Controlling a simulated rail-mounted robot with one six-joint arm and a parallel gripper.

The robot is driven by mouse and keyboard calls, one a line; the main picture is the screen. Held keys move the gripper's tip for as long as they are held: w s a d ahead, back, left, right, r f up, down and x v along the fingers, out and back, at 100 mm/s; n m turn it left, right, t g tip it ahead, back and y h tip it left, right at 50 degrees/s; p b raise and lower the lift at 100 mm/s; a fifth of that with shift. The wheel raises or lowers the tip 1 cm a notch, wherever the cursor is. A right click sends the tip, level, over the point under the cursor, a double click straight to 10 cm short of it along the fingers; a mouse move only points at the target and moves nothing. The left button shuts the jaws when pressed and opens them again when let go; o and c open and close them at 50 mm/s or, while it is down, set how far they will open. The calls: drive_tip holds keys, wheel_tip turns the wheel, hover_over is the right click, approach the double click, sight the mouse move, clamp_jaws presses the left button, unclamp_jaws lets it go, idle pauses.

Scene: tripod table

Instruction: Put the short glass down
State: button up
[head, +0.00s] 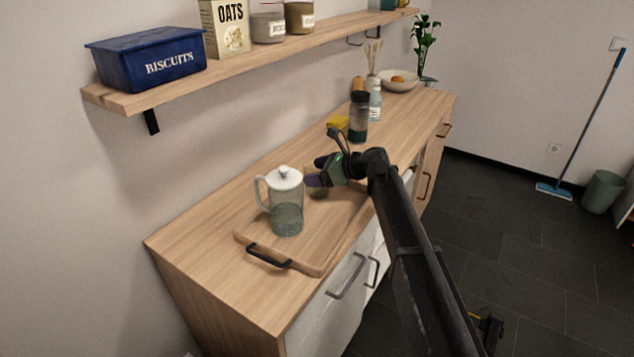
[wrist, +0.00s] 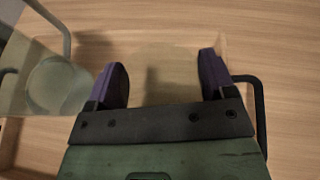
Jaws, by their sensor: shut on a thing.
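The short glass (head: 318,191) is small, see-through and faintly brownish, partly hidden by my purple fingers in the head view. My gripper (head: 316,172) is shut on it, over the far part of the wooden tray. In the wrist view, the glass (wrist: 165,72) is a faint amber shape between the two fingers of my gripper (wrist: 163,80). I cannot tell whether its base touches the tray. The tray (head: 322,245) lies on the counter with a black handle at its near end.
A clear jug with a white lid (head: 286,205) stands on the tray, close left of my gripper; it also shows in the wrist view (wrist: 55,85). A dark-topped bottle (head: 359,118) and a yellow item (head: 337,122) stand farther back. The counter's near left (head: 205,235) is bare.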

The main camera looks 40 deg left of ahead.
drive_tip(key=shift+f, duration=0.1)
drive_tip(key=o, duration=1)
drive_tip(key=shift+r, duration=0.2)
drive_tip(key=shift+d+r+p, duration=0.25)
drive_tip(key=shift+p, duration=0.05)
drive_tip(key=p+v, duration=0.4)
drive_tip(key=v, duration=0.7)
drive_tip(key=s+d+f+n+t+h, duration=0.2)
drive_tip(key=d+f+n+h, duration=0.15)
drive_tip(key=d, duration=1.15)
drive_tip(key=s+d+f+n+t+h, duration=0.1)
drive_tip(key=d+f+n+t+h, duration=0.2)
drive_tip(key=d, duration=1.3)
drive_tip(key=s+d+f+n+h, duration=0.1)
drive_tip(key=s+d, duration=0.3)
drive_tip(key=d, duration=0.4)
drive_tip(key=s+d+f+n+h, duration=0.1)
drive_tip(key=s+d+n+h, duration=0.2)
drive_tip(key=d, duration=0.6)
drive_tip(key=s+d+f+n+g+h, duration=0.1)
drive_tip(key=s+d+f+n+h, duration=0.1)
drive_tip(key=s+d, duration=0.4)
drive_tip(key=d+n, duration=0.1)
drive_tip(key=d, duration=0.2)
